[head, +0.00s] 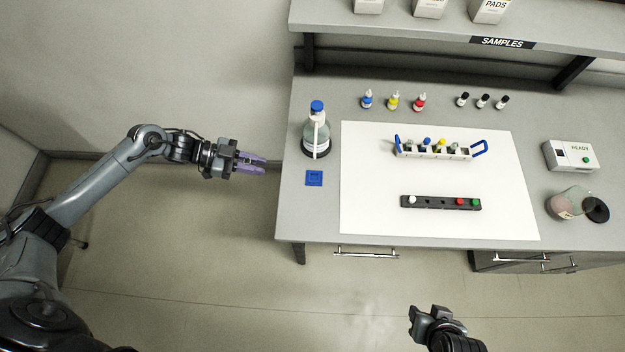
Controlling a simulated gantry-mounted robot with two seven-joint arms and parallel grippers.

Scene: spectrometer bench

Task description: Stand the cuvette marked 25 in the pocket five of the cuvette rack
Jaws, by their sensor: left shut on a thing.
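My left gripper (264,163) is off the table's left edge, over the floor. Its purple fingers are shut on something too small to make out. A white rack with blue handles (463,154) stands on the white mat and holds several pieces with coloured tops. Nearer the front lies a black pocketed strip (428,203), with a white cap at its left, red and green caps at its right, and dark openings between. No number 25 or pocket number is readable, and I cannot tell which holder is the cuvette rack. My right gripper (414,322) is below the table's front edge, its fingers unclear.
A blue-capped bottle (316,136) and a blue square holder (314,178) stand at the table's left. Small dropper bottles (393,102) and black-capped vials (483,101) line the back. A white device (570,155) and a jar (572,201) stand right. A shelf (400,24) overhangs the back.

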